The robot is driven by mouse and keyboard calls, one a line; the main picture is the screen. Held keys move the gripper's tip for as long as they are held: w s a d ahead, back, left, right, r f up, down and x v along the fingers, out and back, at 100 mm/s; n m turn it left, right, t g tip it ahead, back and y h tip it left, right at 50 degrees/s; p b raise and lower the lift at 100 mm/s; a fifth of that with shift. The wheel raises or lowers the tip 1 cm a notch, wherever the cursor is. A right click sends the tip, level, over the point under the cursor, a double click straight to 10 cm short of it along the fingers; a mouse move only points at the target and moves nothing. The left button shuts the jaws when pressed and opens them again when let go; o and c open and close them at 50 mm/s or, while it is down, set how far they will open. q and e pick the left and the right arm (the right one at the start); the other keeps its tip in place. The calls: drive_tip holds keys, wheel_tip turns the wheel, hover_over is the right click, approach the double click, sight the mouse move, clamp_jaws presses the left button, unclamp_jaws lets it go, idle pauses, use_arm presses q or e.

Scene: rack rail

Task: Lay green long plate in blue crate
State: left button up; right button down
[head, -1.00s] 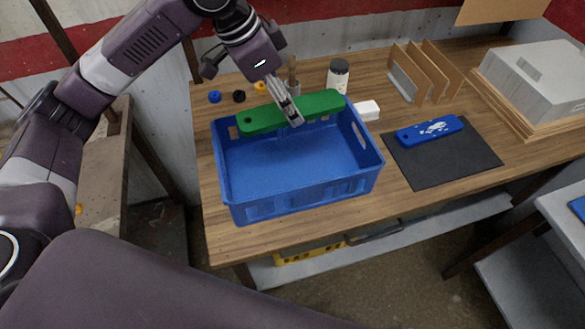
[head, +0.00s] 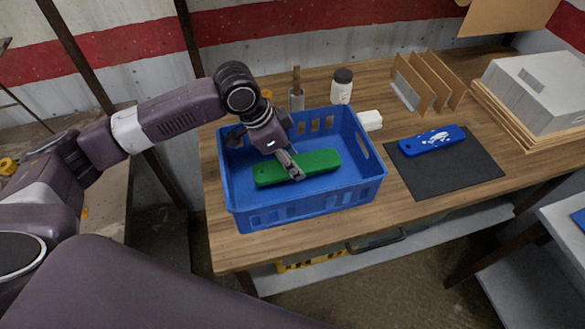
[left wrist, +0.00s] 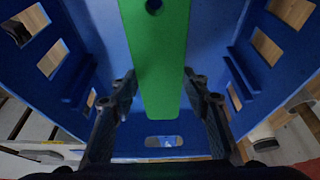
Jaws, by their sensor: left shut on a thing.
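The green long plate (head: 318,162) is inside the blue crate (head: 300,209), lengthwise across it, between the walls. In the left wrist view the plate (left wrist: 158,60) runs up the middle, with a round hole near its far end. My left gripper (head: 292,172) reaches down into the crate and is shut on the plate around its middle. In the left wrist view its fingers (left wrist: 160,98) stand on either side of the plate. The crate's walls (left wrist: 40,60) rise on both sides there. Whether the plate touches the crate floor I cannot tell. My right gripper is not in view.
A white jar with a dark lid (head: 342,86), a holder with a brush (head: 296,98) and a white block (head: 370,120) stand behind the crate. A blue plate (head: 432,140) lies on a black mat (head: 450,178) to the right. Upright wooden dividers (head: 428,82) stand farther back.

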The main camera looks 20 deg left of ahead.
use_arm(q)
drive_tip(key=shift+f, duration=1.9)
drive_tip(key=o, duration=1.4)
drive_tip(key=shift+f, duration=0.15)
drive_tip(key=shift+r, duration=0.25)
drive_tip(key=v, duration=1.2)
drive_tip(key=shift+b, duration=0.35)
